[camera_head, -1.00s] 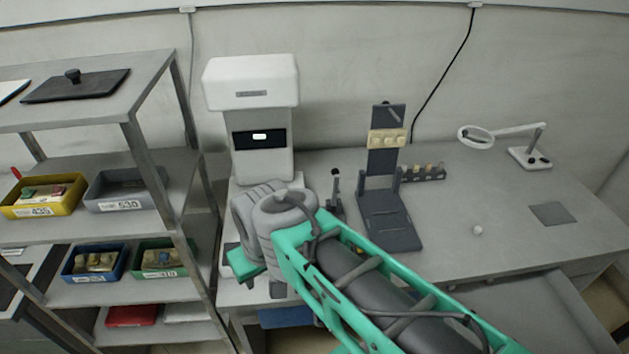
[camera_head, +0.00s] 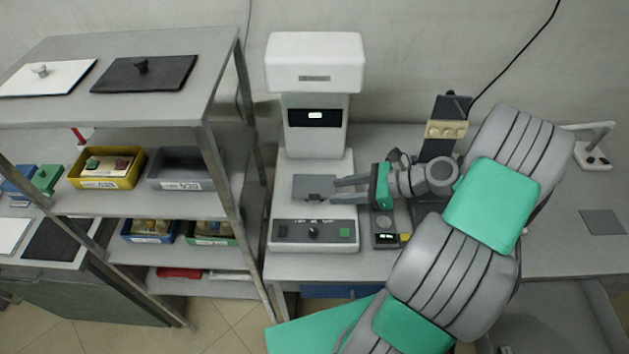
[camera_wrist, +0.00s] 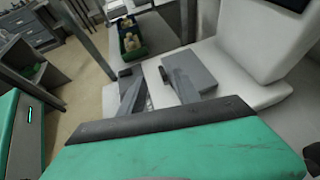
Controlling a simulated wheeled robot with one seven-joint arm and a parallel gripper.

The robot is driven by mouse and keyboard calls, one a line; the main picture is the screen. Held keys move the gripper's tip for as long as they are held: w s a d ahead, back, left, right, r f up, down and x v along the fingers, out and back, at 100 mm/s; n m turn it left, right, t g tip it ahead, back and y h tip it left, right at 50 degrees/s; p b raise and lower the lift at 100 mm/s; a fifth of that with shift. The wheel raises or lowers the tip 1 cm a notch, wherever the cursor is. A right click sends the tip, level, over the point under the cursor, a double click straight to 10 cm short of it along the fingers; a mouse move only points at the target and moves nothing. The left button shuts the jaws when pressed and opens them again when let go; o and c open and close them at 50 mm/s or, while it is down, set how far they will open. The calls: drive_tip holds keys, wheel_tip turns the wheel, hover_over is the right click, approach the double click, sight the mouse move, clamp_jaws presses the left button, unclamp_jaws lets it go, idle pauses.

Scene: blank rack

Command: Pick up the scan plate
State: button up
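A flat grey plate, which looks like the scan plate (camera_head: 313,187), lies on the bed of the white scanner (camera_head: 315,62). My gripper (camera_head: 334,190) reaches in from the right, with its two fingers apart and their tips at the plate's right edge. The wrist view also shows the grey plate (camera_wrist: 195,70) near the right finger. I see nothing held between the fingers. Whether the fingers touch the plate or straddle its edge I cannot tell.
The scanner's front panel (camera_head: 313,233) has a knob and a green button. A metal shelf (camera_head: 225,85) at left holds a white plate (camera_head: 45,77), a black plate (camera_head: 145,73) and several bins. A dark stand (camera_head: 447,110) is behind my arm.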

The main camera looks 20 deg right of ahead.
sight(312, 194)
drive_tip(key=p+x, duration=0.1)
drive_tip(key=x, duration=0.7)
drive_tip(key=shift+d+f, duration=0.15)
drive_tip(key=shift+d, duration=0.05)
drive_tip(key=shift+c, duration=0.3)
clamp_jaws()
